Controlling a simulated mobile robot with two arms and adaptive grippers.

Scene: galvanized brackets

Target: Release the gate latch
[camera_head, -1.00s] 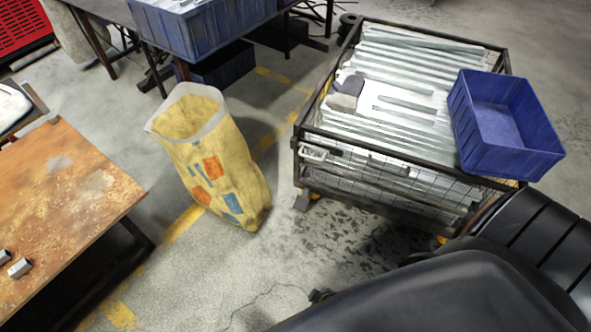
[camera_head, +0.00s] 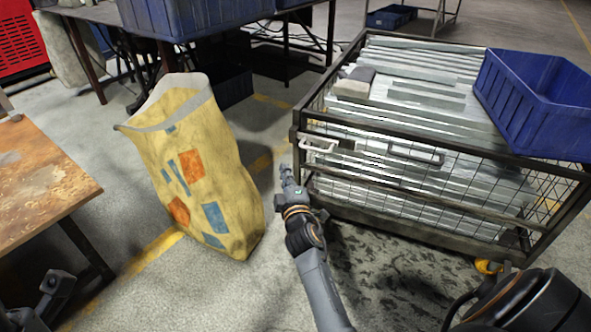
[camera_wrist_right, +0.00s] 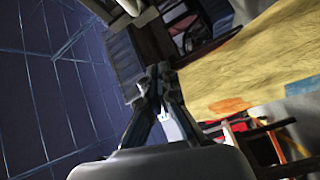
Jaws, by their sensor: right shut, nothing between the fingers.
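The wire cage (camera_head: 455,205) with a dark frame stands at the right, full of galvanized bars. A second loop-shaped handle (camera_head: 416,155) is farther right on the same face. My right gripper (camera_head: 287,175) is shut and empty, below and left of the pale handle and beside the corner post. In the wrist view, the shut fingers (camera_wrist_right: 160,76) are between the mesh and the yellow bag; contact with the cage is unclear. My left gripper (camera_head: 52,290) is at lower left, its jaws unclear.
A yellow bag (camera_head: 195,170) stands close left of my right arm. A blue bin (camera_head: 535,105) rests on the cage's right side. A worn table (camera_head: 45,185) is at the left. Another blue bin (camera_head: 190,18) is at the back. Floor shows between bag and cage.

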